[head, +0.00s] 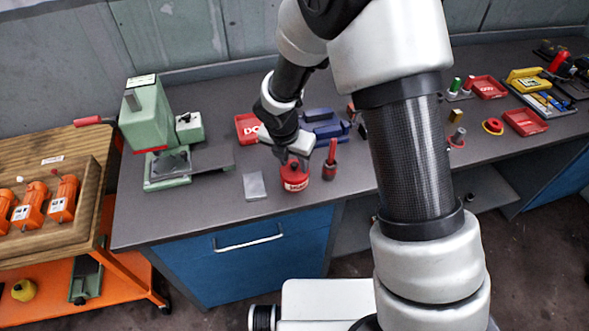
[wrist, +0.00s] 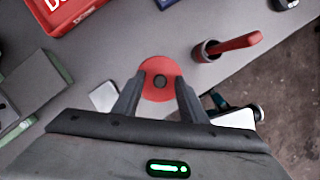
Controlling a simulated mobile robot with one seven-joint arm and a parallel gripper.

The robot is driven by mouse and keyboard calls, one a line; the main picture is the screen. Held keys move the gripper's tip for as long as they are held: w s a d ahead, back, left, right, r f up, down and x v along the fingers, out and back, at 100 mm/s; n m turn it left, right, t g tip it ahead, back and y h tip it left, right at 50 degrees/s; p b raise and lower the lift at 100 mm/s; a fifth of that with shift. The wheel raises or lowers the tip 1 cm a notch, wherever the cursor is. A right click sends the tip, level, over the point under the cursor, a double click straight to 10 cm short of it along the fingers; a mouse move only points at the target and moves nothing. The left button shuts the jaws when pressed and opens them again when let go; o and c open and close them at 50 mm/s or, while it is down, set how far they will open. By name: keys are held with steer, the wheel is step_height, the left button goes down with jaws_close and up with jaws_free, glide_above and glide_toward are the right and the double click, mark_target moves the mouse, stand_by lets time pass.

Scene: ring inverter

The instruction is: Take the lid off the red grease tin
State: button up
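The red grease tin (head: 295,180) stands upright on the grey bench near its front edge, with a pale label on its side. In the wrist view its round red lid (wrist: 158,67) is seen from above, with a dark knob (wrist: 160,82) in the middle. The lid is on the tin. My gripper (head: 291,158) is right over the tin, pointing down. In the wrist view its two fingers (wrist: 160,86) are apart, one on each side of the knob, with a gap to it. Whether the fingertips touch the lid cannot be told.
A grey flat pad (head: 254,186) lies on the left. A red tray (head: 248,128) and blue items (head: 325,128) are behind. A green press (head: 150,125) stands further left.

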jaws_close()
